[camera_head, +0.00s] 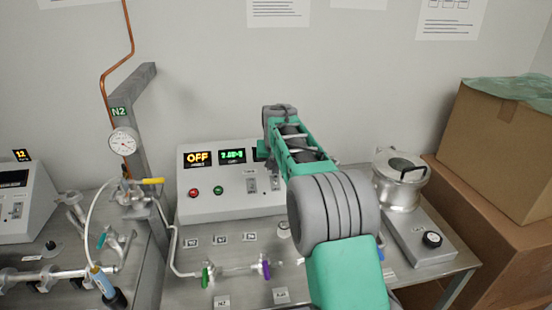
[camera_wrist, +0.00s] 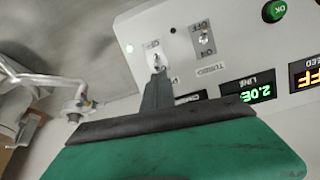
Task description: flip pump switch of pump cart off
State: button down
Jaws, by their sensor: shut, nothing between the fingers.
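The pump cart's control box (camera_head: 222,205) stands against the wall in the head view. It has an orange display reading OFF, a green numeric display, a red and a green button, and two toggle switches. In the wrist view the panel appears upside down. My gripper (camera_wrist: 157,82) is shut and empty, its narrow tips at or very near one toggle switch (camera_wrist: 156,58). Contact and that lever's position are unclear because the tips partly cover it. The other switch (camera_wrist: 204,38), labelled TURBO, stands beside it. In the head view my arm hides the gripper.
A metal chamber (camera_head: 400,190) stands right of my arm, with cardboard boxes (camera_head: 500,140) beyond. Valves with green and purple handles (camera_head: 266,268) lie on the cart top in front of the box. A grey post with a gauge (camera_head: 123,142) rises at left.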

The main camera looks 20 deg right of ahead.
jog(key=shift+x, duration=0.9)
jog(key=shift+d+f+b, duration=0.1)
jog(key=shift+f+b, duration=0.05)
jog(key=shift+b, duration=0.15)
